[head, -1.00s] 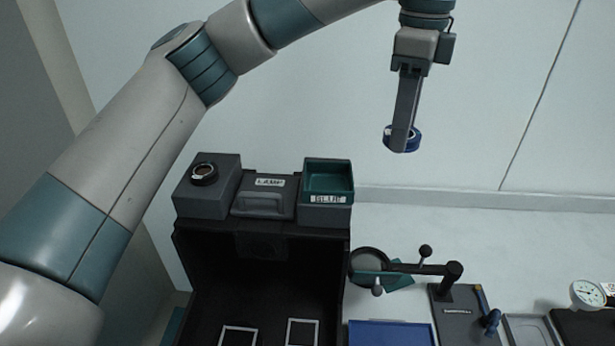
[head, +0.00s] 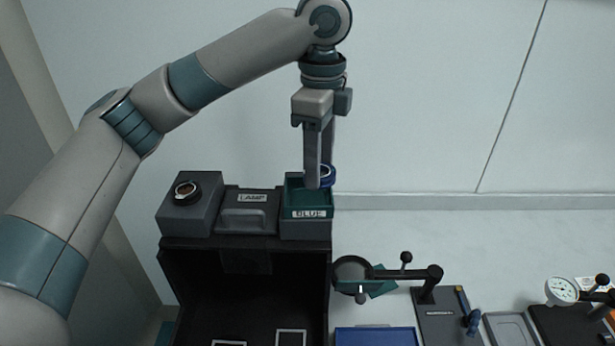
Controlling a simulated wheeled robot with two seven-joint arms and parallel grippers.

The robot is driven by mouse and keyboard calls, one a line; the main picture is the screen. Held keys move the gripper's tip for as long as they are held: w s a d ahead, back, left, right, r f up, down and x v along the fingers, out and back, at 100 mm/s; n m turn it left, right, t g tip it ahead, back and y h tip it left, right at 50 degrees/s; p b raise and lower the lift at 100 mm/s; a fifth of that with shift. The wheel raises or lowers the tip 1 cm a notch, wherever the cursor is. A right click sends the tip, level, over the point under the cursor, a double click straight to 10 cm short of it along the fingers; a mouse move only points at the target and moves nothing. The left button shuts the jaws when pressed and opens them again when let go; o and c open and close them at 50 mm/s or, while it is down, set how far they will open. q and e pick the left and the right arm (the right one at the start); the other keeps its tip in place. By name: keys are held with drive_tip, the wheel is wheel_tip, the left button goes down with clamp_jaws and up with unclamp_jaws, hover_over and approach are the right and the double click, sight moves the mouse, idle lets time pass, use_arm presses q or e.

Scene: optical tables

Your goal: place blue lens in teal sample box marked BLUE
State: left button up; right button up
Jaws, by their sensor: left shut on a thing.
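My left gripper (head: 319,184) points straight down and is shut on the blue lens (head: 328,175), a small round piece with a blue rim, partly hidden behind the fingers. The teal sample box (head: 296,197) stands on top of the black cabinet at its right end, with a label reading BLUE on its front. The fingertips and lens overlap the right side of the box opening in the picture. I cannot tell whether the lens is above the opening or inside it. My right gripper is not in view.
A grey case marked LAMP (head: 247,214) and a grey block (head: 190,204) with a dark ring on top stand left of the box on the black cabinet (head: 180,285). A magnifier on an arm (head: 352,272), a blue tray (head: 375,337) and a dial gauge (head: 562,291) are lower right.

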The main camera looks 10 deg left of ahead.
use_arm(q)
drive_tip(key=shift+a+f, duration=0.5)
drive_tip(key=shift+a, duration=0.4)
drive_tip(key=shift+a+f, duration=0.1)
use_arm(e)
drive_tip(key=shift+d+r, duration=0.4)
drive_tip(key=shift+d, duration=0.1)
use_arm(q)
drive_tip(key=shift+f, duration=0.1)
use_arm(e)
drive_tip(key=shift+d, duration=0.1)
